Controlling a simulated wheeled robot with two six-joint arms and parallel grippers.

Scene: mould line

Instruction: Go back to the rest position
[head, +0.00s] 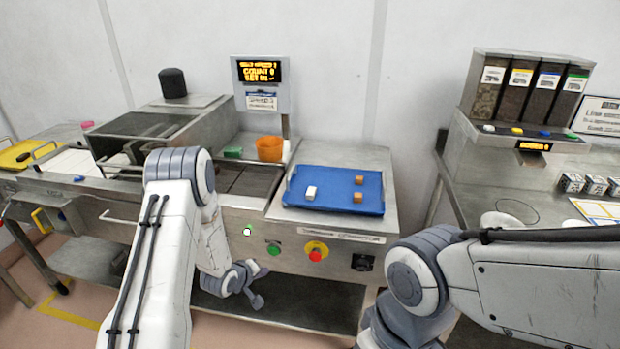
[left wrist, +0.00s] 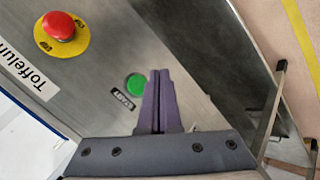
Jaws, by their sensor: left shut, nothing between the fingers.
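My left gripper (head: 257,301) hangs low in front of the machine's steel front panel, below the green button (head: 273,248). In the left wrist view the left gripper (left wrist: 157,75) has its two fingers together with nothing between them. The green button (left wrist: 136,86) shows just beside the fingertips in that view; I cannot tell the gap to the panel. My right arm comes in at the lower right of the head view, but its gripper is out of the picture.
A red emergency stop (head: 316,252) sits on the front panel. A blue tray (head: 335,205) with a white block (head: 310,193) and two orange-brown blocks (head: 358,197) lies on top. An orange bowl (head: 269,149) stands behind. A dispenser (head: 520,140) stands on the right bench.

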